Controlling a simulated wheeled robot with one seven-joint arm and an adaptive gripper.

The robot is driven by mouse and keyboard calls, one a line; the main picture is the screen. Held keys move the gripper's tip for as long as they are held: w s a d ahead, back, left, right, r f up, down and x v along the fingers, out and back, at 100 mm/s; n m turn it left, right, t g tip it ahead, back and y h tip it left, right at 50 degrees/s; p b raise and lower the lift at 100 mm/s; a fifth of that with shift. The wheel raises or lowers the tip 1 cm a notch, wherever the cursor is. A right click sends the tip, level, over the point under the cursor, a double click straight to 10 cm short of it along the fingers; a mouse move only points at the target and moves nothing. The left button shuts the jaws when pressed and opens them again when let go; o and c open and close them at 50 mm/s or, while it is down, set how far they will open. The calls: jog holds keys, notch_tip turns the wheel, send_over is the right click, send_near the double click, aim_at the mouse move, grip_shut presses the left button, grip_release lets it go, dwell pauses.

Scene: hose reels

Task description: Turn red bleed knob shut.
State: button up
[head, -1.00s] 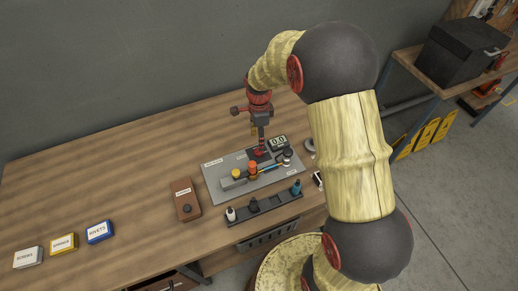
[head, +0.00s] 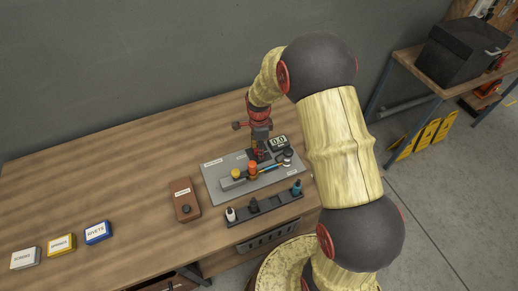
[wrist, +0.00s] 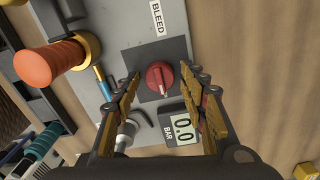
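The red bleed knob (wrist: 159,77) sits on a dark square plate beside the BLEED label (wrist: 157,17) in the wrist view. Its face has a raised grip ridge. My gripper (wrist: 160,80) is open, with one finger on each side of the knob in that view and gaps to both. I cannot tell whether the fingertips are level with the knob or still above it. In the head view my gripper (head: 258,152) points down over the back of the grey panel (head: 216,180) and hides most of the knob. The gauge (head: 278,141) reads 0.0 BAR.
A holder (head: 262,206) with several small items lies in front of the panel. A brown box (head: 185,198) is to the left. The bench's left middle is clear.

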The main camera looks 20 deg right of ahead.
jog(key=c, duration=1)
jog(key=shift+n, duration=0.3)
jog(key=n+p, duration=0.1)
jog(key=n, duration=0.2)
jog(key=shift+n, duration=0.3)
jog(key=n, duration=0.4)
jog(key=shift+w+n+p, duration=0.1)
jog(key=shift+n+p, duration=0.2)
jog(key=shift+p, duration=0.05)
jog(key=n, duration=0.4)
jog(key=shift+a+n+p, duration=0.1)
jog(key=shift+n+p, duration=0.35)
jog(key=shift+n, duration=2.05)
jog(key=o, duration=1.2)
jog(key=shift+c, duration=0.2)
